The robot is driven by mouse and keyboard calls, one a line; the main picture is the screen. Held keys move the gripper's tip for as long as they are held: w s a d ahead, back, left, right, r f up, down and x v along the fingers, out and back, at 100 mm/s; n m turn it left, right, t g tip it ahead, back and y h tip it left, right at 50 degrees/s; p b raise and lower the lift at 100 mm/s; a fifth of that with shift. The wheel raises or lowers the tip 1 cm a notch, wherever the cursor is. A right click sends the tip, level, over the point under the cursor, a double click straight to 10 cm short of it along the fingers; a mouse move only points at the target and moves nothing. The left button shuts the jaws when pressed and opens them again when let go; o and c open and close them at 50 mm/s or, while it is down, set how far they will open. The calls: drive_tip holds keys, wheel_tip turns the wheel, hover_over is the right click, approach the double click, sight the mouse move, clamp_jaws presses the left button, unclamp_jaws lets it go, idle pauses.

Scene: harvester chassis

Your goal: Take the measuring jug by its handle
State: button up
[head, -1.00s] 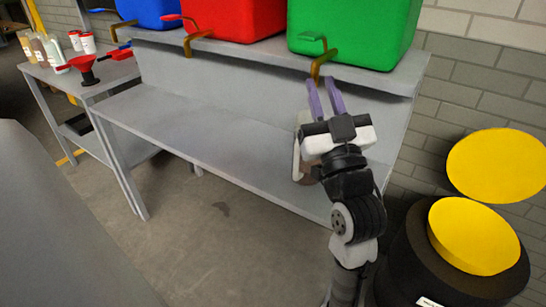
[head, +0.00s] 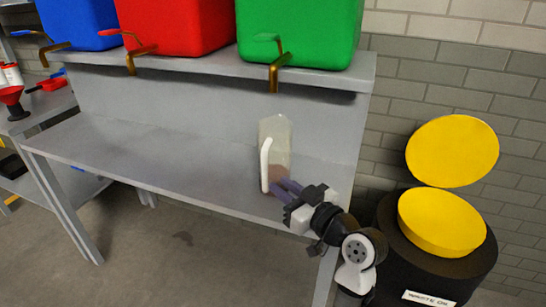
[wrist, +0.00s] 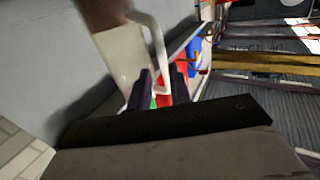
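The measuring jug (head: 277,140) is a tall, clear container with a brownish content low inside. It stands upright on the grey bench, below the green tank's tap. Its white handle (head: 265,165) is on the left side of the jug in the head view. My gripper (head: 282,187) is low in front of the jug, its purple fingers apart and pointing towards the handle's lower part. In the wrist view, the jug (wrist: 124,48) is tilted and the handle (wrist: 158,45) runs down towards the gap between my open fingers (wrist: 162,88). I cannot tell whether they touch it.
The bench (head: 150,150) is clear to the left of the jug. Blue, red and green (head: 300,30) tanks with taps stand on the shelf above. A black waste oil drum (head: 440,255) with a yellow lid stands at the right. A red funnel (head: 12,98) is at far left.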

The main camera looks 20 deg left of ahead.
sight(265, 190)
drive_tip(key=p+x, duration=0.1)
drive_tip(key=x, duration=0.5)
drive_tip(key=shift+a+p, duration=0.35)
clamp_jaws()
